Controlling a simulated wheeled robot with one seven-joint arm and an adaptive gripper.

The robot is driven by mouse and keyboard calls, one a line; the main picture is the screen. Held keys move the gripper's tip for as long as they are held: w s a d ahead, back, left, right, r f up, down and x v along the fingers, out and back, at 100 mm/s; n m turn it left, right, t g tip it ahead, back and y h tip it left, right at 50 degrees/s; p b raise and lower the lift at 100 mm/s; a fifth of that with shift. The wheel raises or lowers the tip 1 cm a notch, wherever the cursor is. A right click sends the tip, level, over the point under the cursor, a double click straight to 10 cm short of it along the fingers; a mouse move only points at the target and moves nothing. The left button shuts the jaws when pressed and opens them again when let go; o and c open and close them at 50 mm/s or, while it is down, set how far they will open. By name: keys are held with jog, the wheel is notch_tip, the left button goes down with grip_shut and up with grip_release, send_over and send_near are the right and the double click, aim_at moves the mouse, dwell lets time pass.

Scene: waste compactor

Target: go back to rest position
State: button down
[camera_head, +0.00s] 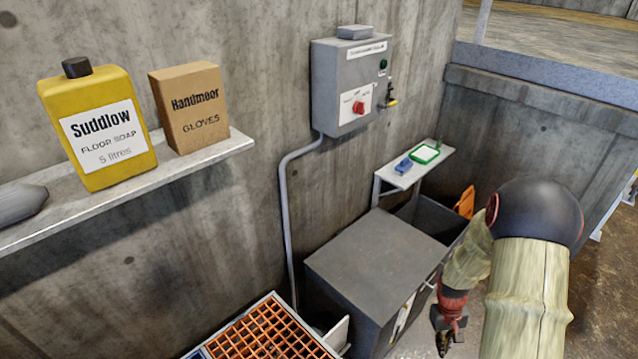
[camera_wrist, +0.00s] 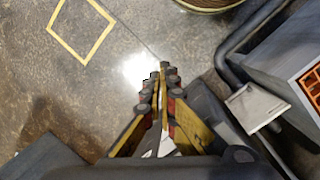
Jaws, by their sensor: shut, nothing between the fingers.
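My gripper (camera_head: 443,343) hangs low at the lower right of the head view, in front of the grey metal box (camera_head: 375,258) and to its right. It points downward with nothing held. In the wrist view, my gripper (camera_wrist: 162,68) has its fingers together and empty above the bare concrete floor (camera_wrist: 115,90). My arm covers part of the area right of the box.
A wall shelf (camera_head: 95,208) holds a yellow soap jug (camera_head: 100,125) and a gloves carton (camera_head: 190,108). A control box (camera_head: 350,80) with a red switch is on the wall. An orange grate (camera_head: 270,335) lies at the bottom. A yellow floor outline (camera_wrist: 62,40) has clear floor around it.

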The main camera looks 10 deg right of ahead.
jog(key=s+a+r+t, duration=0.2)
jog(key=s+a+r, duration=0.2)
jog(key=a+r, duration=0.4)
jog(key=s+a+r+n+t+p, duration=0.1)
jog(key=s+a+r+t, duration=0.2)
jog(key=a+r, duration=0.5)
jog(key=s+a+r+t+y+p, duration=0.1)
jog(key=s+a+r, duration=0.4)
jog(key=r, duration=2.1)
jog(key=a+t, duration=0.1)
jog(key=a, duration=0.2)
jog(key=shift+s+a+n+t, duration=0.2)
jog(key=shift+s+n+t, duration=0.1)
jog(key=shift+s+n, duration=0.1)
